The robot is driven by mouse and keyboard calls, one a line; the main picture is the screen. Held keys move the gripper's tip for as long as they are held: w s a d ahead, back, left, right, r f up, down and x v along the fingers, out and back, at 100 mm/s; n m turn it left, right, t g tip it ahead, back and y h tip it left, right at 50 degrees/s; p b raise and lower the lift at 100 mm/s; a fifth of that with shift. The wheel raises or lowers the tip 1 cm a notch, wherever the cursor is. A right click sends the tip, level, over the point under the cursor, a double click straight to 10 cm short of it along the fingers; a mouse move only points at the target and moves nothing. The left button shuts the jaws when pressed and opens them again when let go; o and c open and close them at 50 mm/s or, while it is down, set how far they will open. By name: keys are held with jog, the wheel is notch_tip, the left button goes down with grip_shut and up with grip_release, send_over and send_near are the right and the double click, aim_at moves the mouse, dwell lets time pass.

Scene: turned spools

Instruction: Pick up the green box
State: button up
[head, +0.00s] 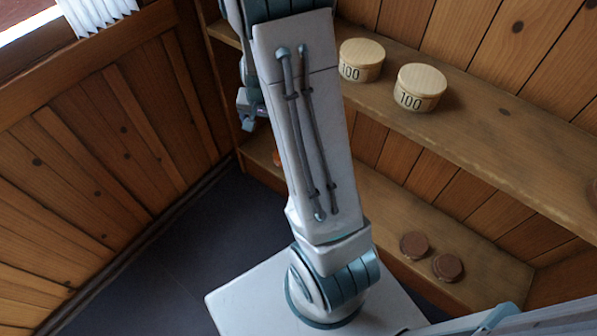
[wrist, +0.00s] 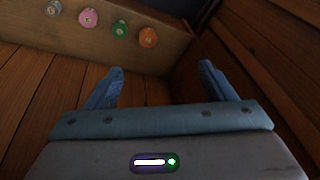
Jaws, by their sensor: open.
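A small green round item (wrist: 119,30), the only green thing I see besides a light on my own wrist, sits on a wooden shelf in the wrist view, between a pink one and an orange one. It looks round rather than box-shaped, and pale marks show on it. My gripper (wrist: 162,68) is open, its two blue fingers spread with nothing between them. The green item is beyond the fingers, apart from them, toward the upper left. In the head view my arm hides most of that shelf area, and the green item does not show there.
The wrist view shows a pink item (wrist: 88,17), an orange one (wrist: 148,37) and a grey-blue one (wrist: 53,7) in the same row. The head view shows two pale "100" tubs (head: 361,60) on the upper shelf (head: 500,120) and two brown discs (head: 414,245) below.

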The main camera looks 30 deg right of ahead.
jog(key=w+d+f+m+h+b, duration=0.1)
jog(key=d+f+b, duration=0.3)
jog(key=f, duration=0.8)
jog(key=w+d+f+m+h+b, duration=0.1)
jog(key=d+f+b, duration=0.4)
jog(key=f, duration=0.7)
jog(key=d+f+m+h+b, duration=0.1)
jog(key=d+f+b, duration=0.3)
jog(key=f, duration=0.8)
jog(key=shift+w+d+f+m+g, duration=0.2)
jog(key=shift+d+m, duration=0.1)
jog(key=shift+d, duration=0.15)
jog(key=shift+w+d+f+m+g, duration=0.2)
jog(key=shift+d+m, duration=0.1)
jog(key=shift+d, duration=0.1)
jog(key=shift+w+b+x, duration=0.2)
jog(key=shift+b+x, duration=1.55)
jog(key=shift+x, duration=1.35)
jog(key=shift+a, duration=0.15)
jog(key=c, duration=1.1)
